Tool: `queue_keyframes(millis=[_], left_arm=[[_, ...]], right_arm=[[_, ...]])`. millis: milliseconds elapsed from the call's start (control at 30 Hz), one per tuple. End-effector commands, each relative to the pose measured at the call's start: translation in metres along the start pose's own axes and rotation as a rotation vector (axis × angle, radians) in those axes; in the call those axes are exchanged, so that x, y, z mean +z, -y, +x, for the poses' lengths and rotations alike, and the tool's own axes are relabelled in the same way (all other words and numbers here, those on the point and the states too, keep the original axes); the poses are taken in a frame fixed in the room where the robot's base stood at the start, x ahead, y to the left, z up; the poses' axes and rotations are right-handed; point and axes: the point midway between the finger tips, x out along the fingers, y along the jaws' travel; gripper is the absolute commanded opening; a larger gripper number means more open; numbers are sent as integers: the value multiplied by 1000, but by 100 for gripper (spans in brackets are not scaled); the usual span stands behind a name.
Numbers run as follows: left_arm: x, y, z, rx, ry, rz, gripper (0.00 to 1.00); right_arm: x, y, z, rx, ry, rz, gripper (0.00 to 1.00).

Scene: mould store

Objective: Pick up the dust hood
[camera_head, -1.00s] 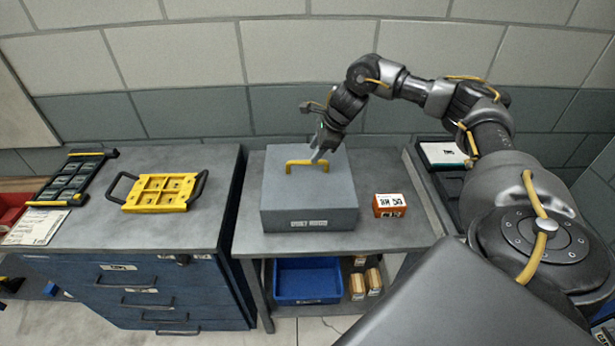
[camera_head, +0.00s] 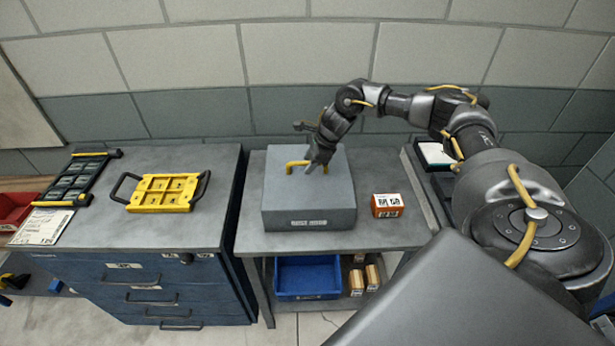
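The dust hood (camera_head: 308,200) is a grey box with a yellow handle (camera_head: 291,165) on top and a label on its front. It stands on the grey table in the middle of the view. My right gripper (camera_head: 317,168) points down at the right part of the handle, just above the hood's top. Its fingers look spread a little, with a gap between the tips. The gripper hides the right end of the handle, and I cannot tell whether a finger touches it. My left gripper is not in view.
A small orange box (camera_head: 387,206) stands right of the hood. A yellow mould frame (camera_head: 163,192) and a dark tray (camera_head: 75,180) lie on the blue cabinet at left. A blue bin (camera_head: 307,278) sits on the shelf below. A wall stands close behind.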

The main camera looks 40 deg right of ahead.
Motion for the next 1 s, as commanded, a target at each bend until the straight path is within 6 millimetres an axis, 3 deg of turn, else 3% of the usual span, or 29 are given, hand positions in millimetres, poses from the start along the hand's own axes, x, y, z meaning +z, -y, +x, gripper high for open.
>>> queue_keyframes(millis=[633, 933, 1000], left_arm=[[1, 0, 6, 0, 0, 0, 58], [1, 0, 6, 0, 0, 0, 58], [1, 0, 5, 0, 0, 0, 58]], right_arm=[[-2, -1, 4, 0, 0, 0, 40], [-2, -1, 4, 0, 0, 0, 2], [-1, 0, 3, -2, 2, 0, 0]])
